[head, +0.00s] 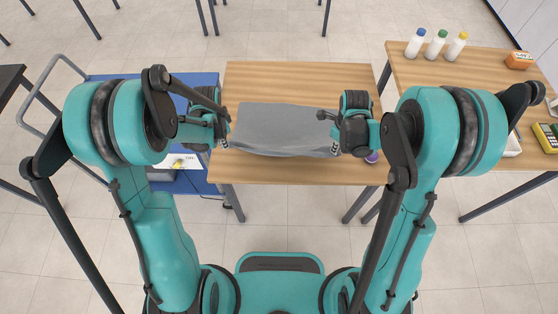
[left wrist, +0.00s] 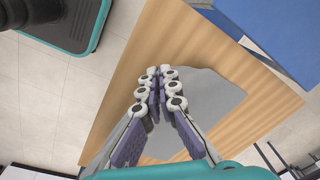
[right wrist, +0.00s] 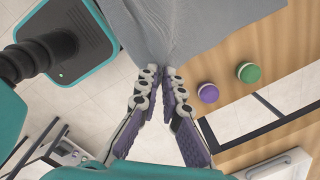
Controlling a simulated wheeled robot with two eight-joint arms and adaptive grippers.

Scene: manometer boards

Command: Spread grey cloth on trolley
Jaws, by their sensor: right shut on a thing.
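The grey cloth (head: 285,130) lies across the wooden table (head: 290,80), its near edge along the table's front. My right gripper (head: 335,143) is shut on the cloth's near right corner. In the right wrist view, the cloth (right wrist: 190,25) gathers in folds at the fingertips (right wrist: 161,70). My left gripper (head: 224,143) is at the near left corner. In the left wrist view its fingertips (left wrist: 161,72) are close together by the cloth's edge (left wrist: 215,95); whether they pinch it is unclear. The blue trolley (head: 195,180) stands left of the table, partly hidden by my left arm.
A purple round object (head: 372,157) lies beside my right gripper; a green one (right wrist: 248,72) shows near it in the right wrist view. A side table (head: 430,85) at right carries bottles (head: 436,45), an orange box (head: 518,60) and a yellow device (head: 546,137). A white-and-yellow item (head: 178,162) sits on the trolley.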

